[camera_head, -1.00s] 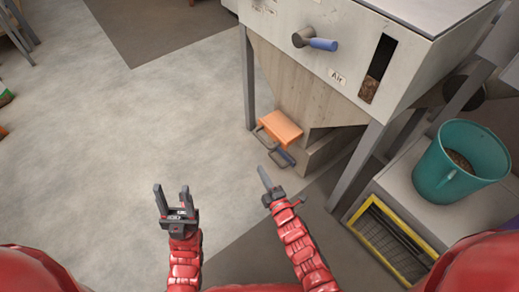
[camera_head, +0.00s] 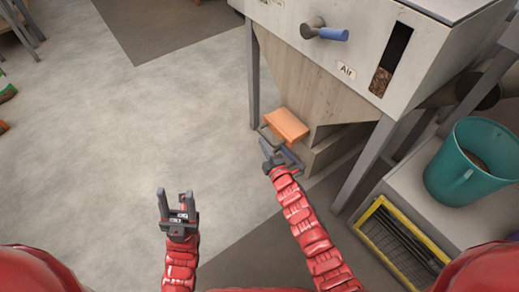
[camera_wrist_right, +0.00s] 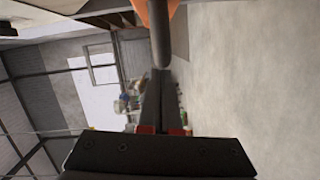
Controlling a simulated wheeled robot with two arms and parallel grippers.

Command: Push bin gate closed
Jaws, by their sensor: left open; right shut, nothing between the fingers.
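The bin gate is an orange slab (camera_head: 287,124) sticking out at the foot of the hopper, with a dark loop handle at its near side. My right gripper (camera_head: 265,149) is shut and empty, its fingertips at the handle; I cannot tell whether they touch. In the right wrist view, the shut fingers (camera_wrist_right: 162,85) point at a dark bar that looks like the handle (camera_wrist_right: 161,40), with a bit of the orange gate (camera_wrist_right: 142,12) at the top edge. My left gripper (camera_head: 177,199) is open and empty over the floor, well left of the gate.
The grey hopper (camera_head: 300,80) stands on metal legs above the gate, with a blue-handled valve (camera_head: 326,33) and a sight slot on its front. At right, a teal bucket (camera_head: 470,165) stands on a box beside a yellow-framed grate (camera_head: 400,240).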

